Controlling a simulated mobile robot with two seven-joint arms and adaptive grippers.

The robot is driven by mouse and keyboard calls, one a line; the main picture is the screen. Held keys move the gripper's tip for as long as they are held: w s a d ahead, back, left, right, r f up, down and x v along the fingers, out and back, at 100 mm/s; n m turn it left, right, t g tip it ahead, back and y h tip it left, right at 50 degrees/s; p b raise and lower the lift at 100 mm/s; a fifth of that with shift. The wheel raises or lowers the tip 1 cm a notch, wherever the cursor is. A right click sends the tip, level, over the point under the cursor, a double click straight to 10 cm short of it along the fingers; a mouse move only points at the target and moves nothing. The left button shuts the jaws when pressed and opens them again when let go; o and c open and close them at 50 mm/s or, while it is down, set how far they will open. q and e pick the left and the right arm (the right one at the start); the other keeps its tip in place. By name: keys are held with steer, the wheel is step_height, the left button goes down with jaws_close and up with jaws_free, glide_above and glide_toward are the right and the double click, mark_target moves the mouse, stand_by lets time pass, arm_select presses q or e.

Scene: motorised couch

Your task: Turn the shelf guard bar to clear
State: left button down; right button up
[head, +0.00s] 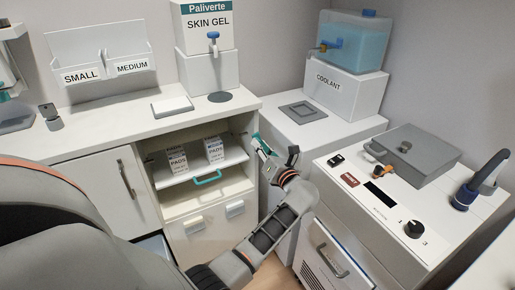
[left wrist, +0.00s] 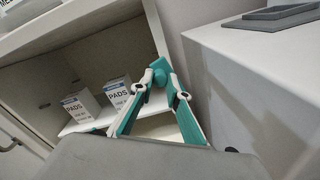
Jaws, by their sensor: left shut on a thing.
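The teal shelf guard bar (head: 259,139) is at the right side of the open shelf. The shelf (head: 214,167) holds two white PADS boxes, left (head: 177,160) and right (head: 214,150). In the wrist view the bar stands right of the boxes, not across them. My right gripper is not in view.
A teal pull handle (head: 207,178) is on the shelf front. To the right stand the white side unit with the coolant tank (head: 349,45) and a control console (head: 377,193). A cabinet door (head: 107,194) is at left. The side unit's wall is close to my gripper.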

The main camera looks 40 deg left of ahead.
arm_select(q)
steer(key=shift+w+d+r+m, duration=0.15)
steer(key=shift+w+m, duration=0.1)
steer(key=shift+m, duration=0.25)
steer(key=shift+w+d+r+m, duration=0.1)
steer(key=shift+w+m, duration=0.15)
steer(key=shift+m, duration=0.25)
steer(key=shift+w+d+f+m+p, duration=0.1)
steer(key=shift+w+m+p, duration=0.25)
steer(key=shift+m, duration=0.15)
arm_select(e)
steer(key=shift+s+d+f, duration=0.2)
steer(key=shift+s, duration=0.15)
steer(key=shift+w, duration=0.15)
arm_select(q)
steer(key=c, duration=1.9)
jaws_free()
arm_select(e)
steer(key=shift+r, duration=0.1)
arm_select(q)
steer(key=shift+s+d+f, duration=0.1)
steer(key=shift+s+d, duration=0.1)
steer(key=shift+d, duration=0.25)
steer(key=v, duration=0.6)
steer(key=shift+s+d, duration=0.15)
steer(key=shift+d, duration=0.1)
